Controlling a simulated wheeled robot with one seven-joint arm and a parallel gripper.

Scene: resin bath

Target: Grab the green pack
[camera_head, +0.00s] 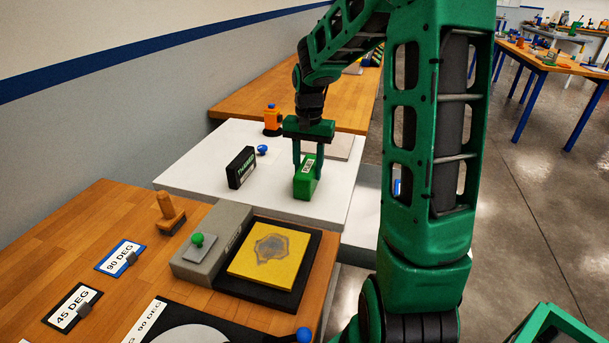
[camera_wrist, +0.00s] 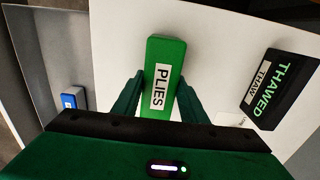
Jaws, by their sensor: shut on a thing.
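The green pack (camera_head: 305,184) stands on the white table in the head view. In the wrist view the green pack (camera_wrist: 163,62) carries a white label reading "PLIES". My gripper (camera_head: 308,168) reaches down from above, with one finger on each side of the pack. In the wrist view my gripper (camera_wrist: 158,95) has its fingers against the two sides of the pack, shut on it. I cannot tell whether the pack's underside touches the table.
A black "THAWED" block (camera_head: 241,167) stands left of the pack; it also shows in the wrist view (camera_wrist: 278,90). A blue knob (camera_head: 262,149) and an orange item (camera_head: 272,121) are behind it. A yellow plate (camera_head: 269,252) lies on the nearer wooden bench (camera_head: 60,243).

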